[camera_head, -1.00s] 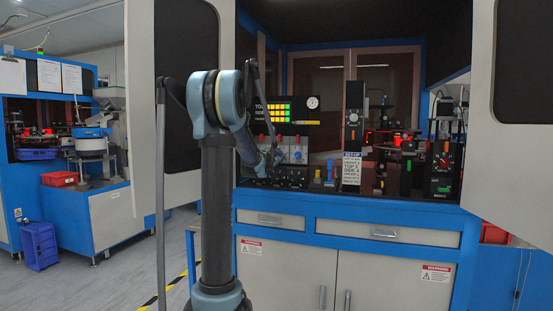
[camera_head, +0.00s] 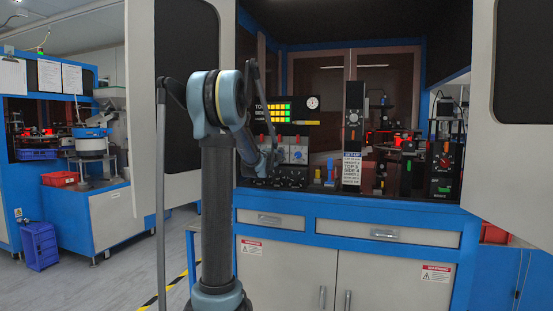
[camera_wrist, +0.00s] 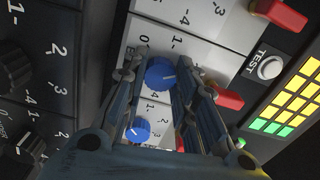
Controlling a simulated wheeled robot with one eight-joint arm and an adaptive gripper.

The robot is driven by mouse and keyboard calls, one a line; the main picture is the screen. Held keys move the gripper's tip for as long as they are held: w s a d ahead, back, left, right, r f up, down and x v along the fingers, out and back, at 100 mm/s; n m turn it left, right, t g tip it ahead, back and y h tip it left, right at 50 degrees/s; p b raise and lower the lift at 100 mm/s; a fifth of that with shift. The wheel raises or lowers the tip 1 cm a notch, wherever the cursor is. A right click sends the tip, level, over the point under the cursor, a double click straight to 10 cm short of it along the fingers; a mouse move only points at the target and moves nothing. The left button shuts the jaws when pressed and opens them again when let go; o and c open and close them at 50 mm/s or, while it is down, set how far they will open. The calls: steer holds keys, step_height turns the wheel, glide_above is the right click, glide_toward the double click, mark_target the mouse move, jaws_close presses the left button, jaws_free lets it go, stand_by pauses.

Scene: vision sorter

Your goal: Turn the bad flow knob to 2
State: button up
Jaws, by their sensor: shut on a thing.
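A blue knob (camera_wrist: 160,74) with a pale pointer mark sits on a white panel (camera_wrist: 205,55) between my fingertips in the wrist view. My gripper (camera_wrist: 154,72) is shut on this knob, one finger on each side. A second blue knob (camera_wrist: 138,131) on the white panel shows between the finger links, nearer my palm. Numbers are printed beside the knobs, but the fingers cover part of the held knob's scale and its exact setting cannot be read. In the head view my gripper (camera_head: 273,160) is at the control panel, small and partly hidden by my arm.
Red switches (camera_wrist: 280,14) and a TEST button (camera_wrist: 270,67) are close to my fingers. Black knobs (camera_wrist: 14,70) sit on a dark panel at the left. In the head view an open cabinet door (camera_head: 178,110) stands beside my arm. Clear floor (camera_head: 110,265) lies left.

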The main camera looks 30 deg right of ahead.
steer(key=shift+s+f+m, duration=0.1)
steer(key=shift+s+m, duration=0.05)
steer(key=shift+m, duration=0.55)
steer(key=o, duration=1)
steer(key=shift+o, duration=0.2)
steer(key=v, duration=1.2)
